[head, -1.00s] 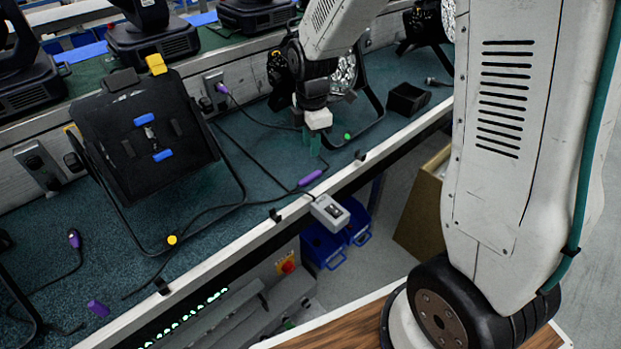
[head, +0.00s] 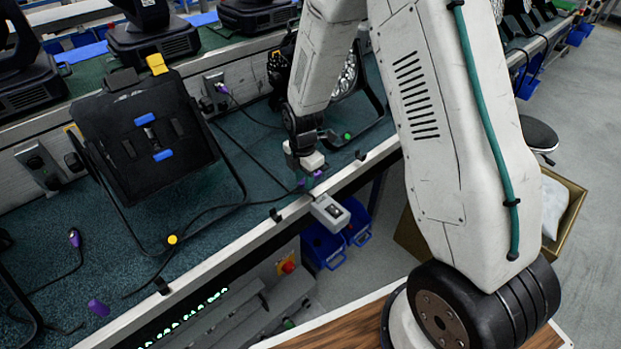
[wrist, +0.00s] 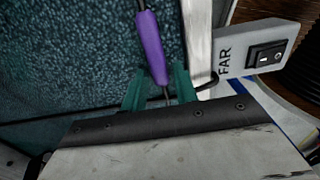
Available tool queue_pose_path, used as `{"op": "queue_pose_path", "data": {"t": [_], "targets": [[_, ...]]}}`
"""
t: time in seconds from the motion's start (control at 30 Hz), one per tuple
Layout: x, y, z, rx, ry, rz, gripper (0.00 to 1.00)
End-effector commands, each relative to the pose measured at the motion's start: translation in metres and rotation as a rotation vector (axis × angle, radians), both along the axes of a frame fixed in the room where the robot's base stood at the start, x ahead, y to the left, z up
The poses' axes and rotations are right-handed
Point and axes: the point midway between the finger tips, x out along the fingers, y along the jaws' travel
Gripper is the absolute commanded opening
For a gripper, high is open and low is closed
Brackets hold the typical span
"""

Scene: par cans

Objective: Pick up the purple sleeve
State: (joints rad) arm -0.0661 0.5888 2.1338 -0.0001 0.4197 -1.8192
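The purple sleeve (wrist: 150,48) is on a thin dark cable at the bench's front edge. In the wrist view it runs from the top down to between the two green fingers of my gripper (wrist: 158,80), with a finger on each side. The fingers look spread, with gaps beside the sleeve. In the head view my gripper (head: 310,183) is low over the front edge, and it hides most of the sleeve; only a bit of purple shows beside it. I cannot tell how far above the bench the fingertips are.
A grey switch box (head: 330,211), marked FAR in the wrist view, sits on the front rail just beside my gripper. Another purple sleeve (head: 97,307) lies at the lower left. A black par can (head: 150,135) on its stand is to the left.

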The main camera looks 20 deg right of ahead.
Motion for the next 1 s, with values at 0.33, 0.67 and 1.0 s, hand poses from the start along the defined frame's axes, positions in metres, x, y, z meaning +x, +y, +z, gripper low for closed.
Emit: {"op": "queue_pose_path", "data": {"t": [0.33, 0.67, 1.0], "targets": [[0.000, 0.000, -0.001, 0.000, -0.001, 0.000, 0.00], [0.000, 0.000, 0.000, 0.000, -0.001, 0.000, 0.00], [0.001, 0.000, 0.031, 0.001, -0.005, 0.000, 0.00]]}}
